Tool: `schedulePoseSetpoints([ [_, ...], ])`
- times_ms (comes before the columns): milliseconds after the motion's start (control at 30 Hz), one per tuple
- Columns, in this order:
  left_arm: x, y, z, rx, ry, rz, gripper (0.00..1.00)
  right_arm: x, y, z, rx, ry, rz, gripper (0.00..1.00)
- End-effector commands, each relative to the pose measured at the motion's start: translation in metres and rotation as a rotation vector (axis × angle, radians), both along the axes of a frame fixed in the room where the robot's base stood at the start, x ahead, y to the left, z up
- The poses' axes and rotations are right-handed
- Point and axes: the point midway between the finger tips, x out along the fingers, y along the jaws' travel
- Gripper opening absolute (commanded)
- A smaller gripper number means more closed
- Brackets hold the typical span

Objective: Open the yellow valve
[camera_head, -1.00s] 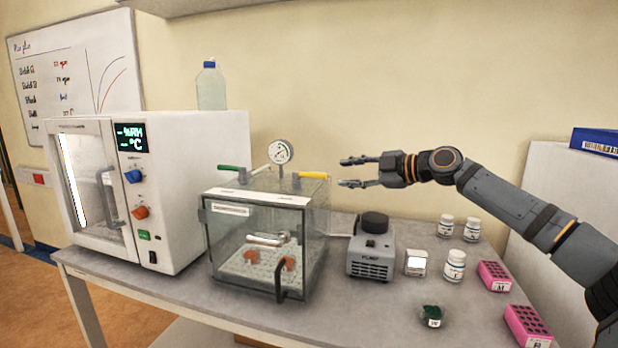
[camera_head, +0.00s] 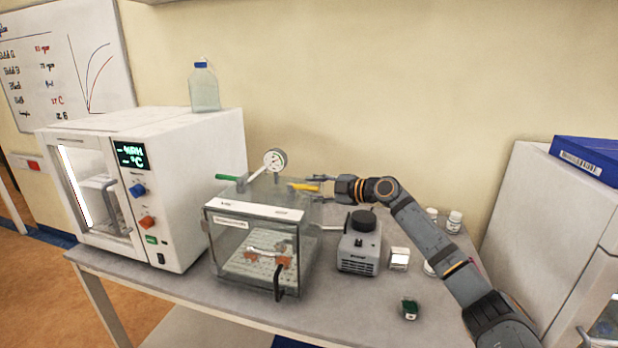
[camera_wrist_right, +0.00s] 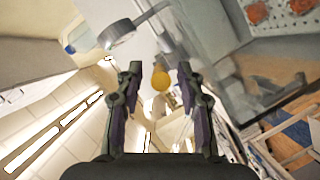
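The yellow valve handle (camera_head: 304,187) sits on top of the clear vacuum chamber (camera_head: 228,240), at its right side, and points right. My right gripper (camera_head: 316,186) is at the handle's free end, coming from the right. In the right wrist view the round yellow handle end (camera_wrist_right: 160,81) shows between the fingers of my right gripper (camera_wrist_right: 158,70), with gaps on both sides. The fingers are open. The handle's far part is hidden in that view. My left gripper is in neither view.
A pressure gauge (camera_head: 275,160) and a green valve handle (camera_head: 231,178) stand on the chamber's top, left of the yellow one. A grey pump (camera_head: 358,253) stands right of the chamber, a white oven (camera_head: 190,190) left. Small bottles (camera_head: 454,221) stand behind my right arm.

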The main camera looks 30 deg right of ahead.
Motion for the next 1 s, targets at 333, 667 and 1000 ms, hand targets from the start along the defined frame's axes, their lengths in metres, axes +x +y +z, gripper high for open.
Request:
schedulePoseSetpoints([
  [333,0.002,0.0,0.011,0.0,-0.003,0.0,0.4,0.016,0.008,-0.004,-0.001,0.002,0.003,0.38],
  [667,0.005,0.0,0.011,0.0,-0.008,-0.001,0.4,0.015,0.008,-0.004,-0.002,0.002,0.002,0.15],
  [1000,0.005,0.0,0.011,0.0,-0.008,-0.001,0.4,0.015,0.008,-0.005,-0.002,0.002,0.002,0.0],
])
